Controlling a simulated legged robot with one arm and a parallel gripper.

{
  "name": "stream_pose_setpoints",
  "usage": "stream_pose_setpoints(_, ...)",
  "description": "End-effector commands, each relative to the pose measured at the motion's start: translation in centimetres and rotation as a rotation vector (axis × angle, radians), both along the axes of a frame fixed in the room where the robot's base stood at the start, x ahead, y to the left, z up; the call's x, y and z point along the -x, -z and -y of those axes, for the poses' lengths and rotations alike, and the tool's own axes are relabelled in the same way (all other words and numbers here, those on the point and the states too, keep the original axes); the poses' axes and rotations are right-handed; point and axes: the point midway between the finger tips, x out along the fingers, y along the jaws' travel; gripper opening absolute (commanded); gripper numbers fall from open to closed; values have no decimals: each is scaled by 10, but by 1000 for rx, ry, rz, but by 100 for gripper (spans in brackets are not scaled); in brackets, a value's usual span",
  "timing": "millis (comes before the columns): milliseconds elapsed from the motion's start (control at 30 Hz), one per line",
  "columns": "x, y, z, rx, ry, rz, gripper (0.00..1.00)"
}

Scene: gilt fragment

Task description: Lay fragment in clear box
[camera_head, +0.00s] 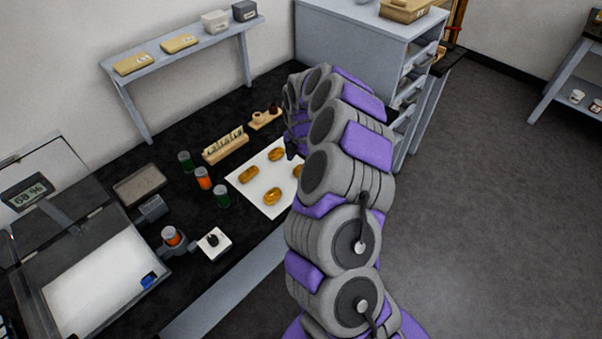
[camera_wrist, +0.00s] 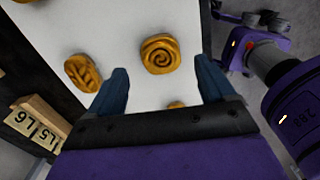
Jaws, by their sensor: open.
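Several gilt fragments lie on a white sheet (camera_head: 262,172), among them one at its far side (camera_head: 277,154), one at left (camera_head: 249,175) and one nearer (camera_head: 273,196). In the wrist view a round fragment with a spiral (camera_wrist: 160,54) shows between and beyond the fingertips of my gripper (camera_wrist: 160,80). Another fragment with a crossed pattern (camera_wrist: 82,72) lies left of the fingers. My gripper is open and empty above the sheet (camera_head: 291,152).
Jars with green and orange contents (camera_head: 203,178) stand between sheet and box. A labelled wooden rack (camera_head: 225,146) stands behind the sheet. A grey tray (camera_head: 139,185) and a small white stand (camera_head: 214,243) are near the box.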

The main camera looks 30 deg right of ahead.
Motion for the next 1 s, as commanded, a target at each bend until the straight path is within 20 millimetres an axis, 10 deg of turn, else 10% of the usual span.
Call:
stream_pose_setpoints(467, 1, 35, 2, -2, 0, 3, 83)
stream_pose_setpoints(1000, 1, 35, 2, -2, 0, 2, 31)
